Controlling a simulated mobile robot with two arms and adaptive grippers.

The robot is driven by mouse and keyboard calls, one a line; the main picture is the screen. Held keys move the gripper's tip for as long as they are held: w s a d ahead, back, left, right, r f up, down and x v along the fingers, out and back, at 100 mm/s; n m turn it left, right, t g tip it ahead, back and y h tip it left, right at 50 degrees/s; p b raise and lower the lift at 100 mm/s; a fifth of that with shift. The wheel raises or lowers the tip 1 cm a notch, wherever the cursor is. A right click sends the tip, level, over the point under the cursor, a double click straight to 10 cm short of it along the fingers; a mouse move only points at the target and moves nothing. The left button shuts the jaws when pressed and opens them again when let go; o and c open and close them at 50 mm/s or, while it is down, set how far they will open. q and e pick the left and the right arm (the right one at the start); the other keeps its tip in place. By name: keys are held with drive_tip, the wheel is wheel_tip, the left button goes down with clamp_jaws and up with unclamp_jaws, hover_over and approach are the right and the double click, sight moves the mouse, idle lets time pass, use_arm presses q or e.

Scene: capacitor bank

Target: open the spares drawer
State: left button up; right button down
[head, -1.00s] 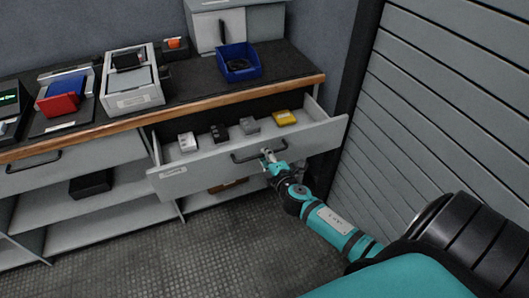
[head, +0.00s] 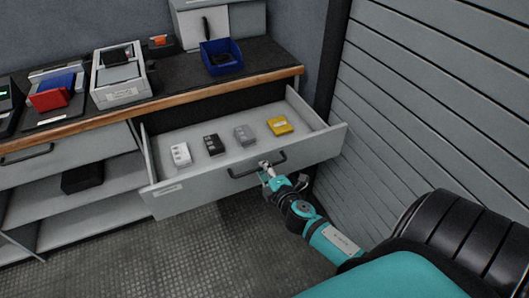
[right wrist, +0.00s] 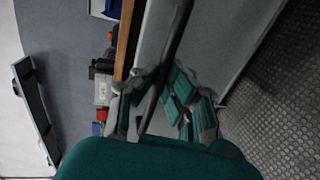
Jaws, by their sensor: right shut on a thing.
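The spares drawer (head: 205,191) is pulled out from under the worktop in the head view. Inside it lie a white block, a black block, a grey block and a yellow block (head: 280,125) in a row. Its dark bar handle (head: 257,165) is on the front panel. My right gripper (head: 268,172) is shut on that handle. In the right wrist view the fingers of my right gripper (right wrist: 158,108) are on either side of the dark handle bar (right wrist: 165,60). My left gripper is in neither view.
The worktop (head: 180,95) holds a blue bin (head: 221,57), a grey tray (head: 119,80) and a red-and-blue item (head: 55,93). A second, shut drawer (head: 70,150) is at left above open shelves. A grey slatted wall (head: 430,110) is close on the right. The floor in front is clear.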

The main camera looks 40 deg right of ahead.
drive_tip(key=c, duration=1.7)
unclamp_jaws()
drive_tip(key=shift+o, duration=0.2)
drive_tip(key=v, duration=1.2)
